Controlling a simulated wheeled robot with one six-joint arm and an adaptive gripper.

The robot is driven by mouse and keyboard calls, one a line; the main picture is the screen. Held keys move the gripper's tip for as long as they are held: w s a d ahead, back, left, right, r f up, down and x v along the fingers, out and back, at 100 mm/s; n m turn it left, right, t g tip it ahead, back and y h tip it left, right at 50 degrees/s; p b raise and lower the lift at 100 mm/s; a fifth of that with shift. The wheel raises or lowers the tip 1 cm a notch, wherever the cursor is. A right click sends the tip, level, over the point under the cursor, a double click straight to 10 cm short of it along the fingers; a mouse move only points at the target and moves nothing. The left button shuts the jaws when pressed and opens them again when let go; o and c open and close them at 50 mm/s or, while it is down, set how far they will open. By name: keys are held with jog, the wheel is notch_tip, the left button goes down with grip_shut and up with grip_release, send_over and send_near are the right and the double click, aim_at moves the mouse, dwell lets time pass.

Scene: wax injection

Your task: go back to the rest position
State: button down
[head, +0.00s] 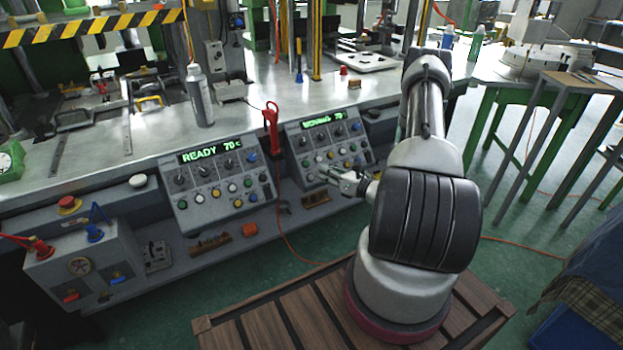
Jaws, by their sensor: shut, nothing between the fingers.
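My gripper (341,179) is in front of the right control panel (330,143), near its lower buttons. It is small in the view, and its fingers look shut with nothing between them. I cannot tell whether the fingertips touch the panel. The right panel's green display starts with a blurred word and shows 70. The left control panel (222,190) reads READY 70 and stands left of my gripper, apart from it. My arm rises from the base at the lower right, bends at the top and comes down to the panel; its links hide part of the bench edge.
A metal workbench (160,150) runs along the back. A valve box (88,262) is at lower left. Green-legged tables (560,90) stand at right. Open floor (520,255) lies right of my arm.

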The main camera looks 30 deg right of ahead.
dwell(0.4)
jog(key=s+a+r+n+g+y, duration=0.1)
jog(key=s+a+n+g+y, duration=0.3)
jog(key=s, duration=0.3)
jog(key=s+a+n+g+y, duration=0.1)
jog(key=s+a+n+g, duration=0.4)
jog(key=s, duration=0.1)
jog(key=s+r+n+g, duration=0.6)
jog(key=s+r+n, duration=0.1)
jog(key=s+d+r+n+g+h, duration=0.1)
jog(key=s+d+r+n+h, duration=0.25)
jog(key=r+n+h, duration=0.45)
jog(key=s+d+r+n+g+h, duration=0.25)
jog(key=s+r+n, duration=0.25)
jog(key=r, duration=0.4)
jog(key=s+a+r+n+t+h, duration=0.1)
jog(key=a+r+n+t, duration=0.4)
jog(key=r, duration=0.7)
jog(key=shift+t+h, duration=0.85)
jog(key=shift+t, duration=0.1)
